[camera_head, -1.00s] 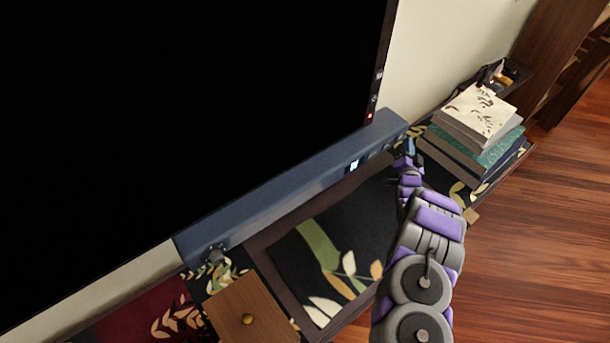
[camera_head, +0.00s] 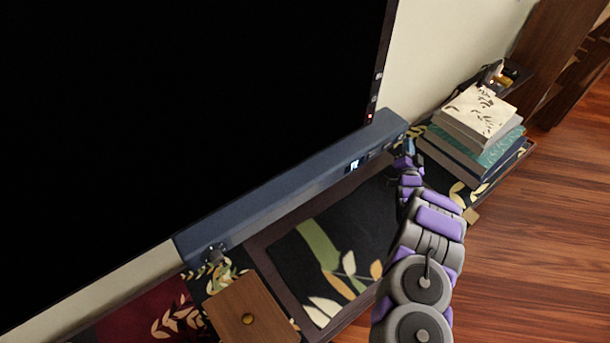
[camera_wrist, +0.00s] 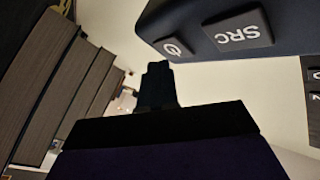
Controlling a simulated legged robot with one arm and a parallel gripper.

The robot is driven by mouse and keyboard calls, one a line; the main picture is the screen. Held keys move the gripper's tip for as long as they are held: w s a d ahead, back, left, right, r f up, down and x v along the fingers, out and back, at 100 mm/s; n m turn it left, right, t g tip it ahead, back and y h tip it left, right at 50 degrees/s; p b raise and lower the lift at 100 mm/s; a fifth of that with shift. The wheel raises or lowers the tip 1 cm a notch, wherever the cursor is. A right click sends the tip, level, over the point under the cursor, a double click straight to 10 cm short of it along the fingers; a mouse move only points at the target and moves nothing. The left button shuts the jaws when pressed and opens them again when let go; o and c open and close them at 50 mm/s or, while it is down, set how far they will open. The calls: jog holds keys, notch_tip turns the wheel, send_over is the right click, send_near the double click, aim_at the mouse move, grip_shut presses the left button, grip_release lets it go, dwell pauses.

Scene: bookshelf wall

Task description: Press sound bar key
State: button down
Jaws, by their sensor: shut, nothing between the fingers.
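The blue-grey sound bar (camera_head: 280,190) lies along the bottom of a large black screen, with a small lit display (camera_head: 355,164) on its front. My gripper (camera_head: 408,150) is at the bar's right end and looks small and partly hidden by my arm. In the wrist view, the sound bar's dark body (camera_wrist: 205,18) fills the upper right. A power-symbol key (camera_wrist: 174,47) and an SRC key (camera_wrist: 238,30) show on it. My shut, dark gripper (camera_wrist: 158,72) is empty, with its tip just below and left of the power key. Contact cannot be told.
Stacked books (camera_head: 475,130) stand close to the right of my gripper. The black screen (camera_head: 190,100) rises behind the bar. A patterned cabinet (camera_head: 340,235) lies below. Wooden floor (camera_head: 530,230) is open at the right.

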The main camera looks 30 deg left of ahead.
jog(key=shift+a, duration=0.2)
jog(key=shift+w+a+r, duration=0.1)
jog(key=shift+a, duration=0.05)
dwell(0.3)
jog(key=shift+w+a+b, duration=0.1)
jog(key=shift+a+b, duration=0.15)
jog(key=shift+b, duration=0.2)
dwell(0.3)
jog(key=shift+d, duration=0.15)
jog(key=shift+s+d+p, duration=0.25)
jog(key=shift+d+p, duration=0.2)
jog(key=shift+d, duration=0.05)
jog(key=s+d+p, duration=0.2)
jog(key=d+p, duration=0.1)
jog(key=d, duration=0.2)
jog(key=shift+d, duration=0.35)
dwell(0.7)
